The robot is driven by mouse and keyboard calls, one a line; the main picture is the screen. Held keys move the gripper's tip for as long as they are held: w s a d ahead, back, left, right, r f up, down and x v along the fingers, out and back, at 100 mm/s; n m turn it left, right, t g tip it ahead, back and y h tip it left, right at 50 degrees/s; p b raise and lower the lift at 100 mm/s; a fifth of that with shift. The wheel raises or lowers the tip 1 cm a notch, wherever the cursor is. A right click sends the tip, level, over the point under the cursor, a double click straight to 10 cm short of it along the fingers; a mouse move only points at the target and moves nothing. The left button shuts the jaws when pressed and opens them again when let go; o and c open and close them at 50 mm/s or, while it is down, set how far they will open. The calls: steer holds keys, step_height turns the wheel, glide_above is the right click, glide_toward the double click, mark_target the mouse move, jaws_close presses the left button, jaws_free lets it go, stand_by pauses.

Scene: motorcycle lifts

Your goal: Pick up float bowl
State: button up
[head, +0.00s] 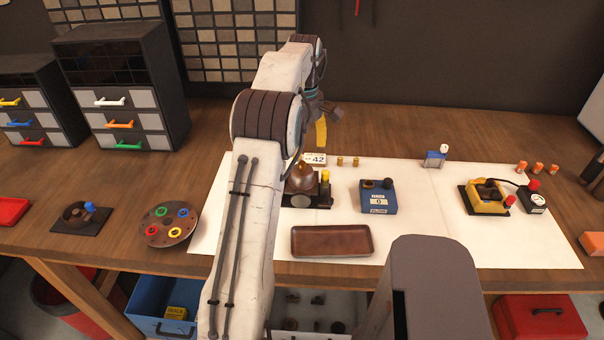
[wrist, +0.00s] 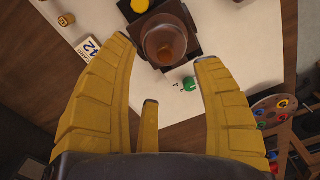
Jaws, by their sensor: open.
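A rounded, brown, glossy bowl, which looks like the float bowl (head: 301,180), sits on a dark stand (head: 319,201) on the white mat. In the head view my arm partly covers it. In the wrist view the bowl (wrist: 166,44) appears round with an orange-brown spot inside, just beyond my fingertips. My gripper (head: 321,132) has yellow fingers and hangs above and slightly behind the stand. In the wrist view my gripper (wrist: 164,52) is open and empty, its fingers spread apart. The bowl lies beyond the gap between them, not visibly touched.
A small yellow-topped part (head: 325,177) stands beside the bowl, and a 42 tag (head: 314,159) behind it. A green knob (wrist: 189,83) is close by. An empty brown tray (head: 331,240) lies in front; a blue box (head: 378,197) stands to the right.

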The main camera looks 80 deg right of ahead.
mark_target(303, 161)
steer(key=shift+f, duration=3.2)
jaws_close()
